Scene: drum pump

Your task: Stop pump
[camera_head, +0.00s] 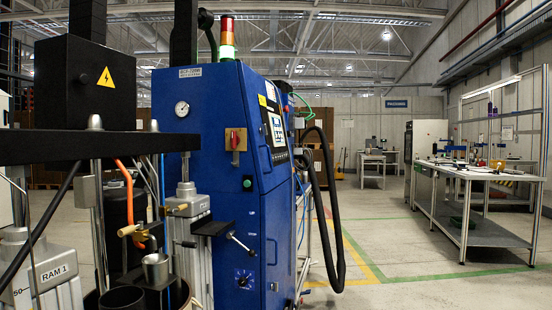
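The drum pump fills the left half of the head view. Its tall blue cabinet (222,110) carries a round gauge (182,108), a red rotary switch (235,139) on a yellowish plate and a green button (248,183). A control panel with a small screen (277,129) is on its right-hand face, seen at a steep angle. A signal tower (227,38) with red, orange and pale segments stands on top. The ram unit (50,272), labelled RAM 1, stands in front at the left. Neither of my grippers is in view.
A black hose (333,210) loops down at the cabinet's right. A black box with a warning sign (88,80) and a black crossbeam (60,146) stand at the left. Clear floor (400,240) lies between the pump and a workbench (475,230) at right.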

